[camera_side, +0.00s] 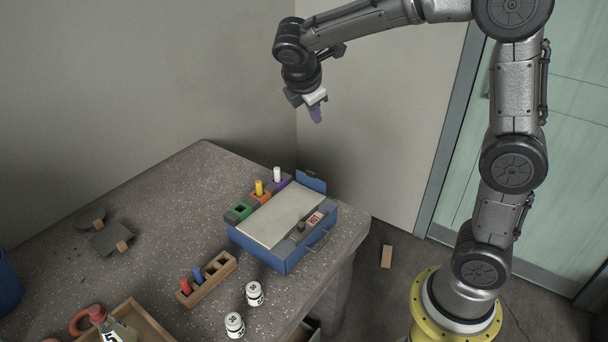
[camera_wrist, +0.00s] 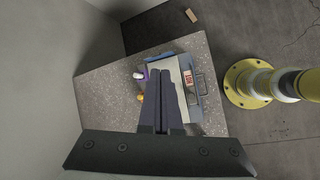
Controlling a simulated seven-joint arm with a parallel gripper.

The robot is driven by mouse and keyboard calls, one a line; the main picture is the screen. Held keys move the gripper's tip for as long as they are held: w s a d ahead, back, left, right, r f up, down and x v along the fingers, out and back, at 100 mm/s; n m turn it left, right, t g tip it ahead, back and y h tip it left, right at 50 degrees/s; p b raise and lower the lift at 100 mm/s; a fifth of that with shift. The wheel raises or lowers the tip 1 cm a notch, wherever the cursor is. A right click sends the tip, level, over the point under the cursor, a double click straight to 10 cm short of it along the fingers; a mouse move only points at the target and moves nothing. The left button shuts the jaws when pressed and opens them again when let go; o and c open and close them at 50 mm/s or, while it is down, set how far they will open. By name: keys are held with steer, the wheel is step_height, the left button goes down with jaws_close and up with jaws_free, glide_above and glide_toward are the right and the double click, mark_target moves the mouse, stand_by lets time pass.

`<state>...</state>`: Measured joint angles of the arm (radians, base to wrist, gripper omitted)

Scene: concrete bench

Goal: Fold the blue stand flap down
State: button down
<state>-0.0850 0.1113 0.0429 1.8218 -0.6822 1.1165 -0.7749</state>
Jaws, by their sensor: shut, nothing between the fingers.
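The blue stand flap (camera_side: 311,181) stands up at the far end of a blue case (camera_side: 285,262) on the bench, tilted up from the case's edge. The case has a pale flat top (camera_side: 283,213), a dark knob, a red-and-white label (camera_side: 314,219) and a side handle.
Green (camera_side: 239,212), orange and purple socket blocks line the case's far left side; yellow and white pegs stand in two. A wooden rack (camera_side: 207,282) with red and blue pegs, two white jars (camera_side: 254,294) and a wooden tray (camera_side: 150,325) lie nearer. Air around the flap is clear.

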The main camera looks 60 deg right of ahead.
steer(key=w+a+f+n+g+h, duration=0.1)
steer(key=w+f, duration=0.3)
steer(key=f, duration=0.5)
steer(key=w+a+f+n+g+h, duration=0.1)
steer(key=w+f+n, duration=0.2)
steer(key=f, duration=0.7)
steer(key=shift+w+g, duration=0.3)
steer(key=shift+w, duration=0.95)
glide_toward(310, 177)
step_height(310, 177, down, 4)
steer(key=shift+s+f, duration=0.1)
steer(key=shift+f, duration=0.05)
steer(key=shift+d, duration=1.95)
